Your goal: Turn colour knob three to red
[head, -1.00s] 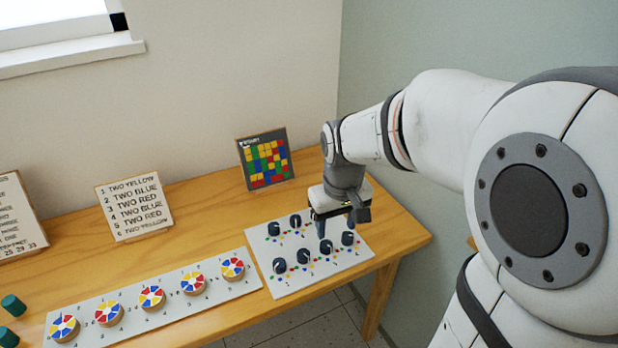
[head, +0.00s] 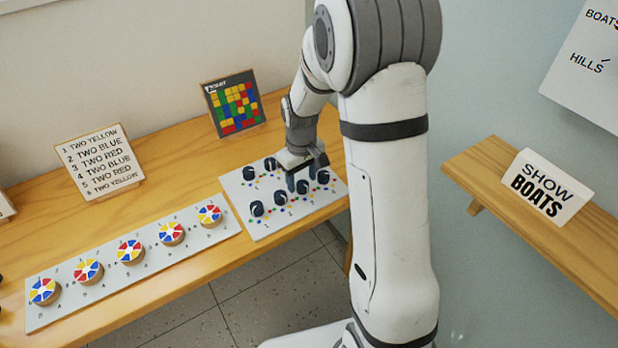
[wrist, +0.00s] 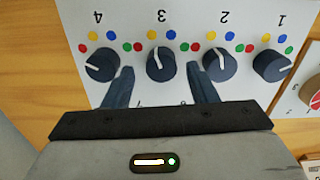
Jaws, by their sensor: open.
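The grey knob panel (head: 262,228) lies on the wooden table with dark round knobs in two rows. In the wrist view, knob three (wrist: 161,68) sits under its printed 3, with red, yellow, blue and green dots around it. Its white pointer aims roughly at the yellow dot (wrist: 152,35). The red dot (wrist: 138,47) is left of the yellow one. My gripper (wrist: 162,78) is open, with one finger on each side of knob three, apart from it as far as I can see. In the head view my gripper (head: 302,178) is low over the panel and partly hides the back row.
Knob four (wrist: 102,65) and knob two (wrist: 221,66) stand close beside my fingers. A strip of colour wheels (head: 130,255) lies to the left. A colour-grid board (head: 234,103) and a word list card (head: 101,161) stand behind. A "SHOW BOATS" sign (head: 545,187) stands right.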

